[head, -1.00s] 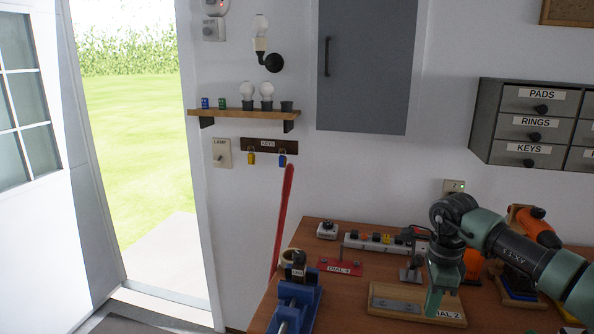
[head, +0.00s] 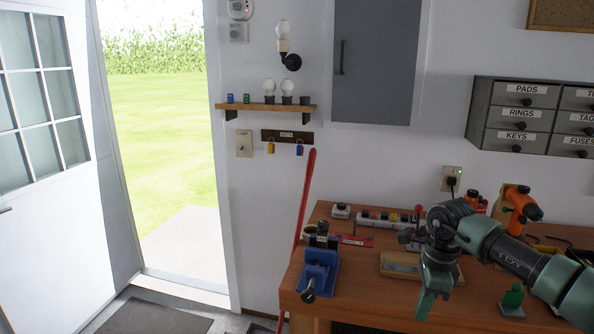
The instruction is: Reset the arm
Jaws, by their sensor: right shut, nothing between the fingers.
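My right arm comes in from the right over the wooden workbench (head: 372,300). Its green gripper (head: 424,305) points down near the bench's front edge. It is shut with nothing between its fingers. It hangs in front of a wooden tray (head: 398,264) and hides part of it. My left gripper is not in view.
A blue vise (head: 320,272) stands at the bench's left end, with a red bar (head: 304,205) leaning behind it. Labelled drawers (head: 520,115) and a grey cabinet (head: 376,60) hang above. The doorway (head: 175,240) at left is open.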

